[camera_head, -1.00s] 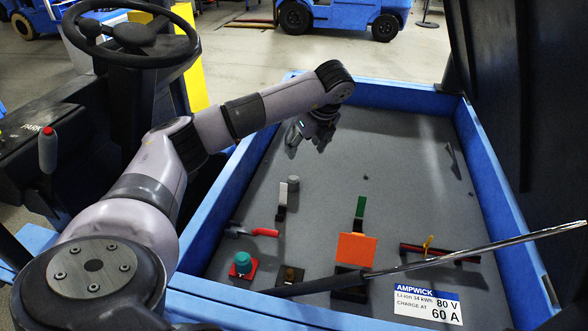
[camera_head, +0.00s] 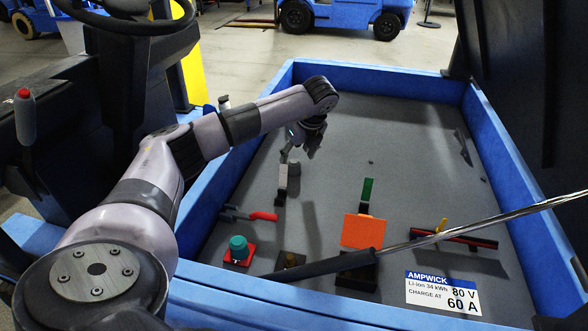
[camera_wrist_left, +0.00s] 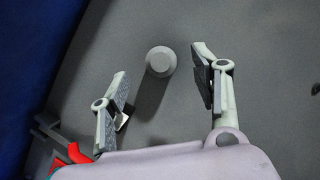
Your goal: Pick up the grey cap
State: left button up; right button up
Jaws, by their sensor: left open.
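The grey cap (camera_wrist_left: 160,61) is a small round piece standing on the grey floor of the blue-walled bay. In the left wrist view it lies in line with the gap between the fingertips, seen from above. In the head view it shows as a short grey cylinder (camera_head: 294,168), partly behind the gripper and next to a white-topped upright piece. My left gripper (camera_head: 300,150) is open and empty above the cap, with its fingers spread in the left wrist view (camera_wrist_left: 159,66). No contact with the cap shows. My right gripper is not in view.
A white-topped lever (camera_head: 282,176) stands close by the cap. A red-handled lever (camera_head: 262,215), a teal button on a red base (camera_head: 238,249), an orange plate (camera_head: 362,231) and a long rod (camera_head: 470,223) are nearer. The blue wall (camera_head: 228,172) rises left. The bay's far floor is mostly clear.

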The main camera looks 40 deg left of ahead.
aim_at(295, 162)
pick_arm(q)
jog(key=b+x, duration=0.2)
jog(key=x, duration=0.2)
jog(key=shift+d+f+b, duration=0.15)
jog(key=shift+f+b, duration=0.05)
jog(key=shift+b, duration=0.1)
jog(key=shift+a+f, duration=0.2)
jog(key=shift+f, duration=0.1)
jog(key=shift+r, duration=0.1)
jog(key=c, duration=0.8)
